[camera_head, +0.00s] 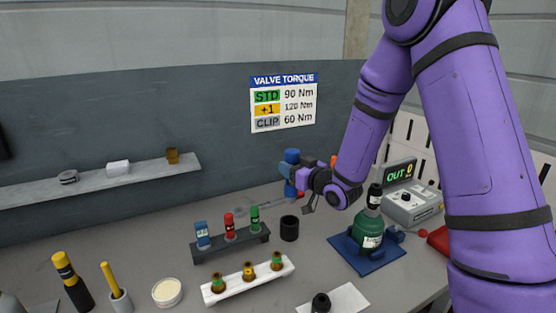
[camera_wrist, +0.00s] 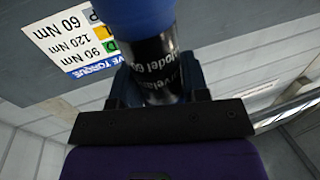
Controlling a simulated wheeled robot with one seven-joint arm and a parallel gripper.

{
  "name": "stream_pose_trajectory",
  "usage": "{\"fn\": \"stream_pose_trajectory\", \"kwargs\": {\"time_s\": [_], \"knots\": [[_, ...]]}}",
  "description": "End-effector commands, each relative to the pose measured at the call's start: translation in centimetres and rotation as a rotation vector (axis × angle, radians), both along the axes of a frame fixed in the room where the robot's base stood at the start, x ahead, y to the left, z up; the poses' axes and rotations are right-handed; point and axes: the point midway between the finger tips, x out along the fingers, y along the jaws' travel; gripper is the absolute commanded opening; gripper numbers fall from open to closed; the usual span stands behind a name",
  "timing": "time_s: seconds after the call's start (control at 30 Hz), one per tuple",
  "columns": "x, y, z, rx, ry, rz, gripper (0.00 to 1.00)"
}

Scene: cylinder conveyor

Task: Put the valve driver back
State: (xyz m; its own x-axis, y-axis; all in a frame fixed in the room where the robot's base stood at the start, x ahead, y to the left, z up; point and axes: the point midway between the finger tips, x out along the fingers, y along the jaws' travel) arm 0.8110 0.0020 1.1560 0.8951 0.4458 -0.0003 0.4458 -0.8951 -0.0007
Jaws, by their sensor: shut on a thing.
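The valve driver appears to be the blue and black tool (camera_head: 291,160) upright above the back of the bench. My gripper (camera_head: 297,180) is shut on it from the right. In the wrist view its blue body and black lettered band (camera_wrist: 158,65) fill the space between the jaws. Its lower end is partly hidden by the gripper in the head view. An empty-looking black cup (camera_head: 289,228) stands on the bench below and in front of the gripper. A green gas cylinder (camera_head: 368,230) with a black top stands on a blue mat (camera_head: 345,253).
A dark rack (camera_head: 230,245) holds blue, red and green pieces. A white rack (camera_head: 250,279) holds several brass valves. A grey box (camera_head: 412,207) with a display is right of the cylinder. A wall shelf (camera_head: 130,177) and torque sign (camera_head: 283,103) are behind.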

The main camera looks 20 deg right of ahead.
Motion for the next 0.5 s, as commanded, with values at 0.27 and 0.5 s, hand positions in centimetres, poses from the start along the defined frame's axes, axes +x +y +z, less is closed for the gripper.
{"fn": "stream_pose_trajectory", "kwargs": {"time_s": [0.27,0.5], "knots": [[0.0,-0.2,-1.5,0.000,-0.001,-0.004,0.00],[0.0,-0.2,-3.7,-0.001,0.000,-0.004,0.00]]}}
